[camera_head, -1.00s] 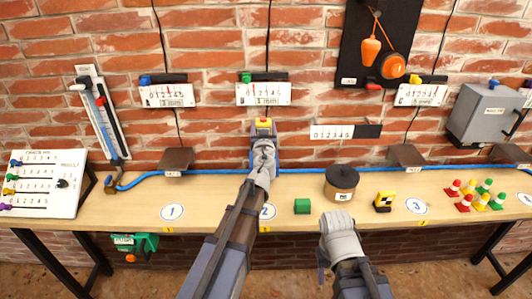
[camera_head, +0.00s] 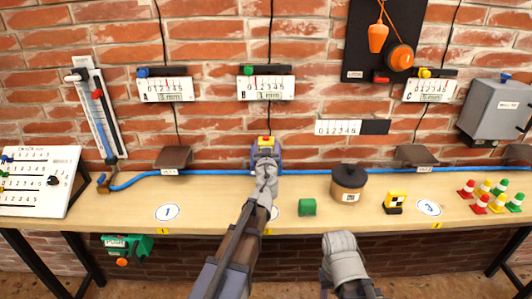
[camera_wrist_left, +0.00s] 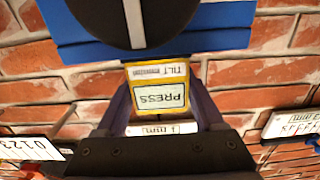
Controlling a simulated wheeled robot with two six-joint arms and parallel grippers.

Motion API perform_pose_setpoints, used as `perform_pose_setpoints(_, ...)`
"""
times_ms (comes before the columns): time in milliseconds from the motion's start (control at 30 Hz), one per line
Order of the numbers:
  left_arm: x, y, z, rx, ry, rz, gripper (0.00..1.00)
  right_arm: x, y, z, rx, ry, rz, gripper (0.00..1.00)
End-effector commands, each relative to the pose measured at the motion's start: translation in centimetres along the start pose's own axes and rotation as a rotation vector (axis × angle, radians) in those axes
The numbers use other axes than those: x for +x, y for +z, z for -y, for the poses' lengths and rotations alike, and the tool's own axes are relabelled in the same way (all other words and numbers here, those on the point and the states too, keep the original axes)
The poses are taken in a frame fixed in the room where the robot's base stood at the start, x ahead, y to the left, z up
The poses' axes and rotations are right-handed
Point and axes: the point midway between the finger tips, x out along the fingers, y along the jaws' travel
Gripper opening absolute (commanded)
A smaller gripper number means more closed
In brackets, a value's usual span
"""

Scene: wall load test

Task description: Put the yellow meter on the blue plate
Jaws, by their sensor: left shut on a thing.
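The yellow meter (camera_head: 265,139), with a red patch on top, is between the fingers of my left gripper (camera_head: 265,153), in front of the brick wall in the head view. In the left wrist view the meter (camera_wrist_left: 160,87) appears with upside-down "PRESS" and "TILT" labels, and the left gripper (camera_wrist_left: 160,112) is shut on it. A blue plate-like thing (camera_wrist_left: 210,40) fills the top of that view close to the meter, partly covered by a black disc with a white stripe. I cannot tell whether they touch. My right arm shows at the bottom of the head view, without its fingers.
A blue hose (camera_head: 320,171) runs along the back of the table (camera_head: 115,205). The table's left half is mostly clear.

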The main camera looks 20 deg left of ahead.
Motion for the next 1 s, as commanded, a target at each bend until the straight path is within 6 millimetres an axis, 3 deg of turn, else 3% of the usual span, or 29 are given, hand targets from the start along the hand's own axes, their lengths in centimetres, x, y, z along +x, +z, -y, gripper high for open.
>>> perform_pose_setpoints(400,0.00,0.64,0.00,0.000,0.000,0.000,0.00,0.64,-0.04,0.06,0.000,0.000,0.000,0.50)
perform_pose_setpoints(433,0.00,0.47,0.00,0.000,0.000,0.000,0.73,0.47,-0.03,0.05,0.000,0.000,0.000,0.50)
perform_pose_setpoints(667,0.00,0.44,0.00,0.000,0.000,0.000,0.99,0.44,-0.02,0.04,0.000,0.000,0.000,0.50)
perform_pose_setpoints(1000,0.00,0.24,0.00,0.000,0.000,0.000,1.00,0.24,-0.01,0.02,0.000,0.000,0.000,0.50)
